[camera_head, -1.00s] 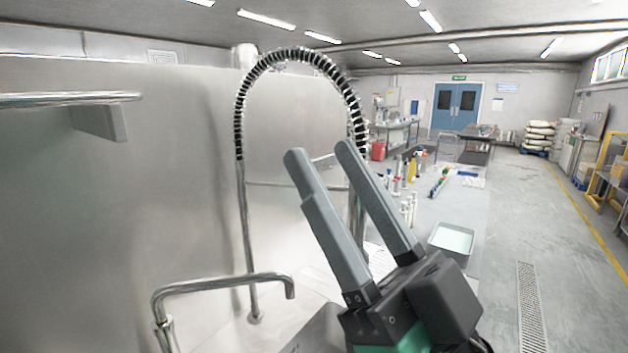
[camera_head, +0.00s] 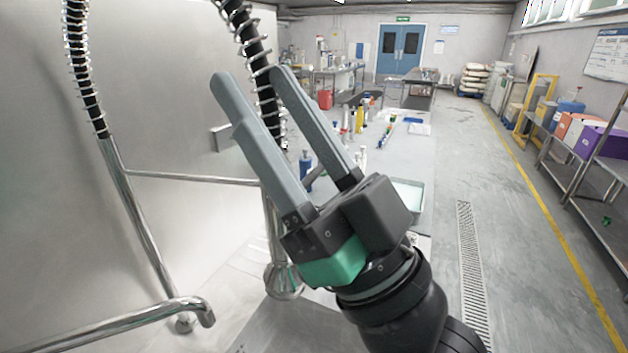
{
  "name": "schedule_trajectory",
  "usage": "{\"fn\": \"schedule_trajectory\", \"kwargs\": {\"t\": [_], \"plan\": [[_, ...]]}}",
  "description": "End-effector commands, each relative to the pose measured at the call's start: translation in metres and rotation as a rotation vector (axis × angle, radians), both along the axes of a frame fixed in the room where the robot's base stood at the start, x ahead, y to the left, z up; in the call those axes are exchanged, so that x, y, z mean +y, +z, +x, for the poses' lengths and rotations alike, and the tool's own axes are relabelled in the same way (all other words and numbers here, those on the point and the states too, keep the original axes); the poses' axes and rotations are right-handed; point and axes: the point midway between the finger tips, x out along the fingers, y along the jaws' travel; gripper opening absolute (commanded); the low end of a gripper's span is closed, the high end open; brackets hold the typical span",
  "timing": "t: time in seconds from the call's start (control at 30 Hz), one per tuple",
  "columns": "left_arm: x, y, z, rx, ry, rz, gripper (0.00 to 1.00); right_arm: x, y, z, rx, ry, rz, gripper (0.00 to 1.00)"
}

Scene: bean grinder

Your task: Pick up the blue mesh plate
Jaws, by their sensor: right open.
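My right gripper (camera_head: 250,78) is raised in the middle of the view, in front of the sink wall and the coiled hose. Its two long grey fingers stand apart, and nothing shows between them. I cannot clearly make out a blue mesh plate. A small flat blue item (camera_head: 417,120) lies far back on the long counter, too small to tell what it is, well away from the gripper. My left gripper is out of view.
A steel sink backsplash (camera_head: 165,120), a coiled hose (camera_head: 80,60) and a curved tap (camera_head: 130,320) crowd the left. A pale tray (camera_head: 408,196) sits behind my right gripper. Shelves with a purple crate (camera_head: 600,143) stand right. The floor (camera_head: 510,250) between is open.

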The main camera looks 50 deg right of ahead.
Motion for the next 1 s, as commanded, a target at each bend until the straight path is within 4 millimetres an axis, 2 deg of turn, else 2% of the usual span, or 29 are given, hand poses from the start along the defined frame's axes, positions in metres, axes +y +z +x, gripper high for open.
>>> {"fn": "schedule_trajectory", "kwargs": {"t": [0.2, 0.37, 0.4, 1.0], "plan": [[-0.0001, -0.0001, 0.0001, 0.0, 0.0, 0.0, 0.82, -0.0001, 0.0001, 0.0001, 0.0, 0.0, 0.0, 0.5], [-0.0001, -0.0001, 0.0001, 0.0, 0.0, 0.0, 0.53, -0.0001, 0.0001, 0.0001, 0.0, 0.0, 0.0, 0.5], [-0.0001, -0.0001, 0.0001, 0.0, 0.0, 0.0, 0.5, -0.0001, 0.0001, 0.0001, 0.0, 0.0, 0.0, 0.5], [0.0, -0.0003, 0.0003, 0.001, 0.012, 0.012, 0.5, -0.0001, 0.0001, 0.0001, 0.0, 0.0, 0.0, 0.5]]}}
